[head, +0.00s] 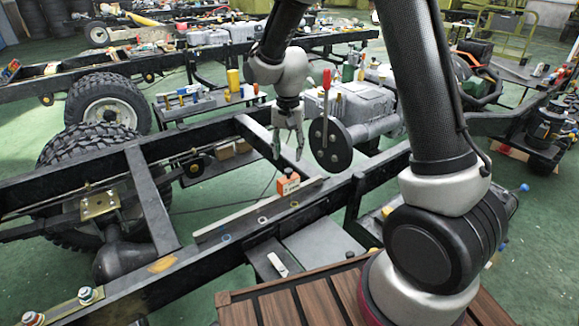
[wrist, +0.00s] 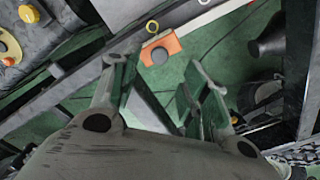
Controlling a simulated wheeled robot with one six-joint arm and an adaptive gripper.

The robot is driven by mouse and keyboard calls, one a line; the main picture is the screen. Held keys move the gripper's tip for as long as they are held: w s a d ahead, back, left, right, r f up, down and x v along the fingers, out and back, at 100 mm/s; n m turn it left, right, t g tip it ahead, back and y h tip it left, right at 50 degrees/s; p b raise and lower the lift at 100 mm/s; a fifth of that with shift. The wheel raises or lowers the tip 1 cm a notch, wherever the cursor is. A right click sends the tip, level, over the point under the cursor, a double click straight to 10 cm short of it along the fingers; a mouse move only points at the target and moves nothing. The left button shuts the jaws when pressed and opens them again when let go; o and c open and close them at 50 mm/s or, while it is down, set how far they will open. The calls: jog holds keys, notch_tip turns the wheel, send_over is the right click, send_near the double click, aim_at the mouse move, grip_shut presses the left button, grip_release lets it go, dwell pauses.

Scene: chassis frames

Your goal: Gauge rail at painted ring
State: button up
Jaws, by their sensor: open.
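My gripper (head: 288,154) is open and empty, fingers pointing down above an orange block-like gauge (head: 288,184). The gauge sits at the chassis rail (head: 190,262), with a dark round spot on its top in the wrist view (wrist: 160,48). There it lies ahead of my open fingers (wrist: 160,88), apart from them. Painted rings mark the rail's side: a blue ring (head: 226,238), a white ring (head: 262,220) and a yellowish ring (head: 294,204) just below the gauge.
A round dark plate with a red-handled tool (head: 326,95) stands close right of my gripper. A crossmember (head: 265,138) lies behind it. Wheels (head: 108,105) stand at the left, a slatted wooden surface (head: 290,305) in front. Green floor is open at the lower left.

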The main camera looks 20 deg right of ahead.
aim_at(288, 170)
notch_tip(288, 170, down, 6)
jog(key=shift+f, duration=0.25)
grip_shut()
